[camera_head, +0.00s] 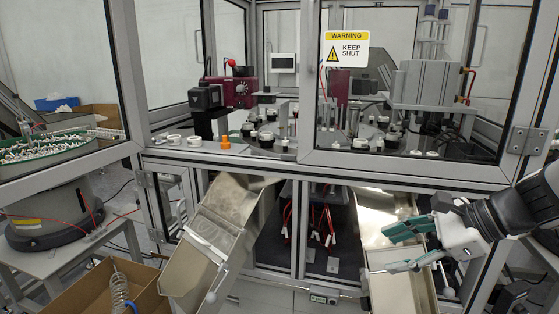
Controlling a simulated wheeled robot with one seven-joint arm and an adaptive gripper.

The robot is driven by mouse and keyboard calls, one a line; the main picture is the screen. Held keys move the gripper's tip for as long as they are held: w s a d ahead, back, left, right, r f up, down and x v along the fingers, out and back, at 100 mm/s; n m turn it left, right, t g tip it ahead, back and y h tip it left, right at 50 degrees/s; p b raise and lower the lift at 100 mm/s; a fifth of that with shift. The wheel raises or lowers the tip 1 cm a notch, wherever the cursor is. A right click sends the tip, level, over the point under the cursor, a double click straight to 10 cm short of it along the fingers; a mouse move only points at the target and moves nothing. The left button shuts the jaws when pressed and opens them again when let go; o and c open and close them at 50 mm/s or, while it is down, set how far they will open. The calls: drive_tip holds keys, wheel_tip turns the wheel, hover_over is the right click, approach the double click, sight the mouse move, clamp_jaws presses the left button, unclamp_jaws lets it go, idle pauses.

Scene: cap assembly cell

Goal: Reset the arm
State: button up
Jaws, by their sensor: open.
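My gripper (405,247) reaches in from the right edge of the head view. Its two green-tipped fingers are spread apart, with nothing visible between them. It is in front of the right metal chute (392,211) and covers part of it. My arm (508,214) runs from the gripper out to the right edge; the rest of it is out of view.
A glass-panelled cell (318,157) with a warning sign (346,49) stands ahead, with machinery inside. A left metal chute (212,237) juts out below. A cardboard box (107,286) lies at lower left, near a round feeder (52,214) with a green bowl (45,151).

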drive_tip(key=s+a+r+n+g+h, duration=0.2)
drive_tip(key=s+a+n+g+h, duration=0.3)
drive_tip(key=s+n, duration=0.65)
drive_tip(key=s+d+r+n+t+h, duration=0.1)
drive_tip(key=s+d+n+t+h, duration=0.1)
drive_tip(key=s+n, duration=0.6)
drive_tip(key=shift+r+n+t+h, duration=0.3)
drive_tip(key=shift+t+h, duration=0.3)
drive_tip(key=shift+t, duration=0.3)
